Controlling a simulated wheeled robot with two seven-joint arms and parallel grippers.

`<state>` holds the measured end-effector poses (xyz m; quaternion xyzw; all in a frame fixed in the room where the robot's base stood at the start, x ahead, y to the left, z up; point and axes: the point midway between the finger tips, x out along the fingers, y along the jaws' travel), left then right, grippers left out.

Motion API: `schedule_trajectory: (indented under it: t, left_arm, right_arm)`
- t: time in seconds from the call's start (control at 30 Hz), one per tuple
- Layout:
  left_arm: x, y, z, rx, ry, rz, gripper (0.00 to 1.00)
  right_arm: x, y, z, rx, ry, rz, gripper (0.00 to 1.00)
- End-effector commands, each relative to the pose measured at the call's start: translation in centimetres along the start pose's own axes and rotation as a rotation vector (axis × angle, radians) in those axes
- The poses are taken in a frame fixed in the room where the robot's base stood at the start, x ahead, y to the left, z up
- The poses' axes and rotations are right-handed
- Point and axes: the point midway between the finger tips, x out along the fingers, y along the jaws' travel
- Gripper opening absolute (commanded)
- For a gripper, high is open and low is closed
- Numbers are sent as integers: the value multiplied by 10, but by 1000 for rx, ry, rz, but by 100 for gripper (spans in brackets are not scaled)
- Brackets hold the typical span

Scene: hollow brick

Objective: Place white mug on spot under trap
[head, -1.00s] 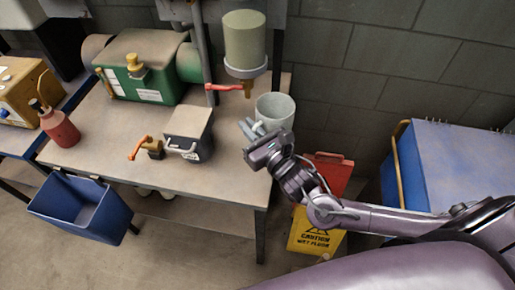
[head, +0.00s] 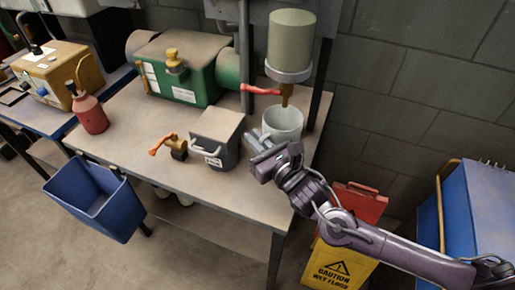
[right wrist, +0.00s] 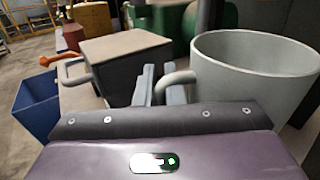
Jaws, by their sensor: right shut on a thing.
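The white mug (head: 284,123), a pale grey-white cup, is upright at the table's back right corner, below the trap (head: 291,47). The trap is a grey-green cylinder with a brass outlet (head: 286,94) and a red lever; the outlet's lower end is just above the mug's rim. My right gripper (head: 261,145) is shut on the mug's handle, at the mug's front left. In the right wrist view the fingers (right wrist: 156,85) meet the handle of the mug (right wrist: 245,85). I cannot tell whether the mug's base touches the table. The spot is not visible. My left gripper is not in view.
A grey box with a handle (head: 219,137) and a brass valve with an orange lever (head: 174,146) are left of the gripper. A green machine (head: 183,75) and red bottle (head: 90,112) stand farther left. A yellow caution sign (head: 339,268) stands by the table's right side.

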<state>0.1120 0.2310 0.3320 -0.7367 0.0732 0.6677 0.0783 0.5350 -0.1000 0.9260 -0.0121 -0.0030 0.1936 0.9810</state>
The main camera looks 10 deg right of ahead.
Motion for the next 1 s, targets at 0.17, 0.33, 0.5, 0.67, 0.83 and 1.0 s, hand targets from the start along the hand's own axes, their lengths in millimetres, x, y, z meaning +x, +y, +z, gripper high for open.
schedule_trajectory:
  t: [0.17, 0.33, 0.5, 0.67, 0.83, 1.0]
  left_arm:
    - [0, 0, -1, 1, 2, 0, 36]
    - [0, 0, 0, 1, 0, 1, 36]
    - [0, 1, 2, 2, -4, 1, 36]
    - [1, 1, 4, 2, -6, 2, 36]
    - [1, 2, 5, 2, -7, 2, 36]
    - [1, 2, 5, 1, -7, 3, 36]
  right_arm:
    - [0, 1, -26, 0, 3, 0, 0]
    - [0, 1, -32, -1, -1, 0, 0]
    - [0, 1, -34, -1, 0, 0, 0]
    - [0, 1, -36, -1, 1, 0, 18]
    - [0, 1, -36, -1, 1, 0, 31]
    - [0, 1, -35, -1, 1, 0, 31]
